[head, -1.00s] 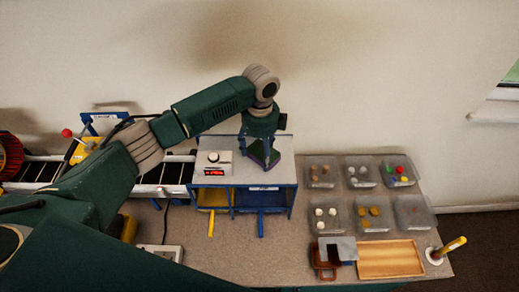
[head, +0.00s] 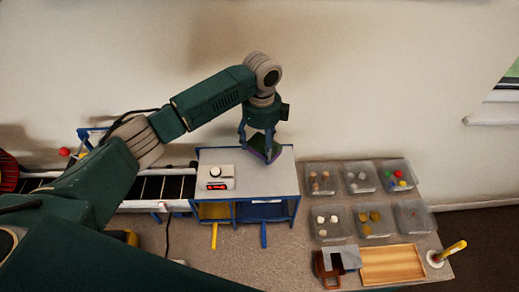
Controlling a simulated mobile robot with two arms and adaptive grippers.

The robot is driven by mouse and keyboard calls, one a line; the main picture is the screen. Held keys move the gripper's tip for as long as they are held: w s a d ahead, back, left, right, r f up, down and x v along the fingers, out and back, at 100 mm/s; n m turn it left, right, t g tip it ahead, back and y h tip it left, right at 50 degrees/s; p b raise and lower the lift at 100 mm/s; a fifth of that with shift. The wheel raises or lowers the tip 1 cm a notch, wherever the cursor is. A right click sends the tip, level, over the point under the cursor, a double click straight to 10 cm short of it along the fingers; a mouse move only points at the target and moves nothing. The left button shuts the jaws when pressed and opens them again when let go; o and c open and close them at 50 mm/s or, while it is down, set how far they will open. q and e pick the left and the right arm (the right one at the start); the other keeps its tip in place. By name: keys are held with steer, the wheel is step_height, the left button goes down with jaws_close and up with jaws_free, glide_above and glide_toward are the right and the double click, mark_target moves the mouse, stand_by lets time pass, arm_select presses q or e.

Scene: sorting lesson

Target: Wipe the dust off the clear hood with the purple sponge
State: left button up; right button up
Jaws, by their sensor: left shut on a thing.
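The purple sponge (head: 259,154), dark with a green layer at its edge, is held in my left gripper (head: 257,143). The gripper's fingers are shut on it and point down. The sponge is at the back right of the pale flat top (head: 258,182) of a blue-framed stand. I cannot tell whether it touches that top. I cannot make out the clear hood as a separate see-through thing, and no dust can be told at this size. My right gripper is not in view.
A white box with a red display (head: 216,178) sits on the stand's left part. A conveyor (head: 165,187) runs to the left. Several clear bins (head: 333,226) with small pieces, a wooden tray (head: 392,265) and a yellow-handled tool (head: 449,251) lie to the right.

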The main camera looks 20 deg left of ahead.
arm_select(q)
steer(key=shift+w+r, duration=0.25)
steer(key=shift+r, duration=0.75)
steer(key=shift+s+r, duration=0.15)
steer(key=shift+r, duration=0.15)
steer(key=shift+f, duration=0.1)
